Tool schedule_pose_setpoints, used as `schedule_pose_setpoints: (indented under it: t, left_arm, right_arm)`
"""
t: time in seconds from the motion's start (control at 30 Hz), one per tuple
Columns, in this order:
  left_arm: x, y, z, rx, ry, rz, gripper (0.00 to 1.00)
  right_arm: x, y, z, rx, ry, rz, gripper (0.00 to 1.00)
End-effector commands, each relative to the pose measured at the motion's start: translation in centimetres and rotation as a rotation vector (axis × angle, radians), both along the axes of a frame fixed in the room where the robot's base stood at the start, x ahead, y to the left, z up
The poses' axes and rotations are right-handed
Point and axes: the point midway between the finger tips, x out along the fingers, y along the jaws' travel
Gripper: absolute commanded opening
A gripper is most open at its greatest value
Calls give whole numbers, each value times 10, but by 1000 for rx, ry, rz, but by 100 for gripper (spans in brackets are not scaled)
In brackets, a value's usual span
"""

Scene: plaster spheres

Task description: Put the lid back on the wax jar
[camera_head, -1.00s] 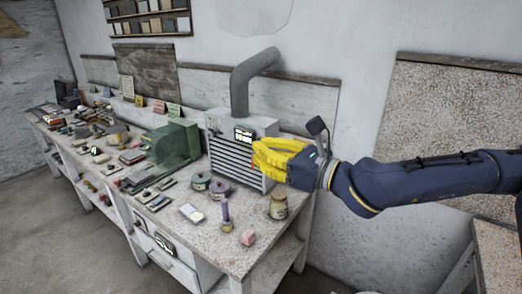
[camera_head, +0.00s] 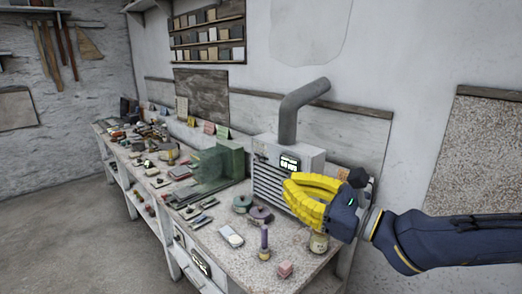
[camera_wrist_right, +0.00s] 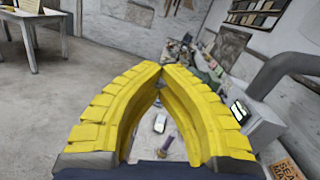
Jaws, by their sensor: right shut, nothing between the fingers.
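My right gripper (camera_head: 287,190) has yellow fingers that are shut and empty. It is in the air in front of the grey vented box, above the right end of the bench. In the right wrist view its fingertips (camera_wrist_right: 161,68) meet. A small labelled jar (camera_head: 319,243), which looks like the wax jar, stands on the bench below the gripper; its top is hidden by the gripper. I cannot make out a separate lid. A green round tin (camera_head: 242,203) and a purple one (camera_head: 261,215) sit left of the jar. My left gripper is not in view.
A purple upright item (camera_head: 264,241), a pink block (camera_head: 284,269) and a pale flat device (camera_head: 231,236) are on the bench's near part. The vented box (camera_head: 272,180) with its pipe (camera_head: 289,118) stands behind. Many small items crowd the far left end.

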Motion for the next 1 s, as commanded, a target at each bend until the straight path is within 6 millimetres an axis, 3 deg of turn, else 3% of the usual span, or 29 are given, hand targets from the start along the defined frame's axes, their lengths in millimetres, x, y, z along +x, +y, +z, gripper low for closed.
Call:
schedule_pose_setpoints:
  t: [0.2, 0.4, 0.7, 1.0]
  left_arm:
    - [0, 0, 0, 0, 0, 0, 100]
    - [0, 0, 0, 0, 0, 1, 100]
    - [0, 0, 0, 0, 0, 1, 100]
    - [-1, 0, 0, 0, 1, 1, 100]
  right_arm:
    - [-45, 48, 0, -69, -295, 181, 0]
    - [-89, 78, -4, -116, -591, 292, 0]
    - [-146, 105, -21, -183, -1042, 347, 0]
    - [-181, 122, -50, -306, -1466, 274, 0]
